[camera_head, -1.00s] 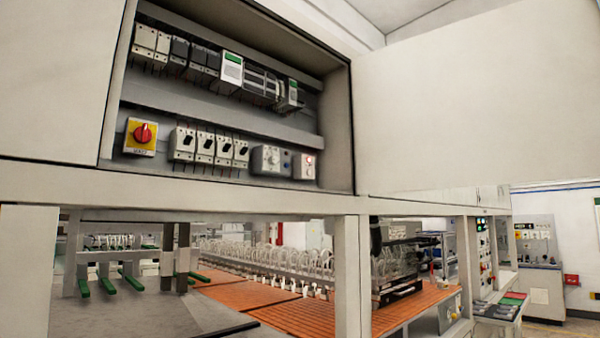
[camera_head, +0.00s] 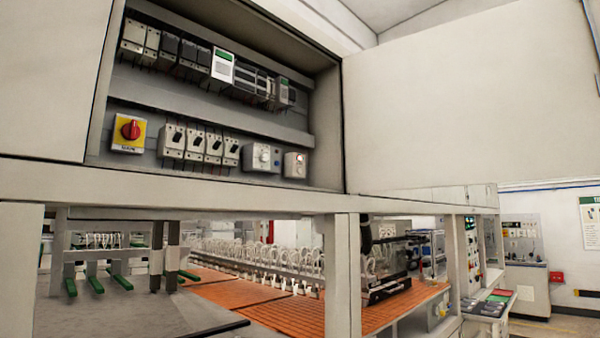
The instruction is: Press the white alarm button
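An open wall cabinet (camera_head: 215,110) fills the upper left of the head view, with two rows of electrical gear. In its lower row, at the right end, a small pale box (camera_head: 295,165) carries a small round pale button and a small red spot. I cannot tell for sure that this is the white alarm button. My gripper is not in view.
A red rotary switch on a yellow plate (camera_head: 130,131) and several breakers (camera_head: 200,145) share the lower row. The cabinet's open door (camera_head: 470,105) spreads to the right. Below are a frame post (camera_head: 342,275) and an orange slatted bed (camera_head: 275,308).

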